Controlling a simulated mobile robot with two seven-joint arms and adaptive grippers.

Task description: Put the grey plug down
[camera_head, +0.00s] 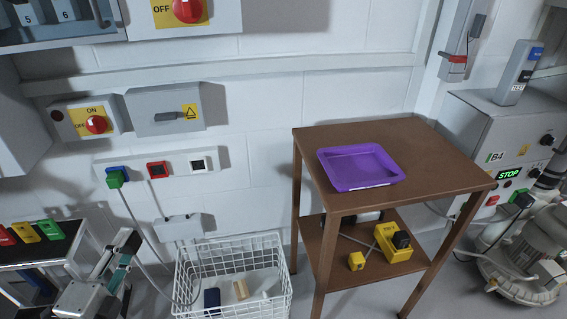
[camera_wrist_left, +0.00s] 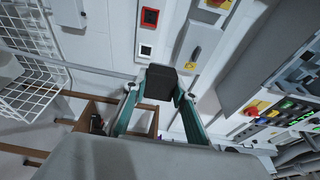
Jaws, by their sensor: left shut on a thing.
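My left gripper (camera_head: 127,243) is low at the left of the head view, in front of the wall and left of the white wire basket. In the left wrist view my left gripper (camera_wrist_left: 160,88) is shut on the grey plug (camera_wrist_left: 160,82), a dark block between the green-lined fingertips. A purple tray (camera_head: 358,168) lies on the brown table (camera_head: 425,145), well to the right of the gripper, and looks empty. My right gripper is in neither view.
The white wire basket (camera_head: 232,250) holds a few small items. Yellow blocks (camera_head: 393,243) lie on the lower shelf. A blower (camera_head: 515,260) stands at the right.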

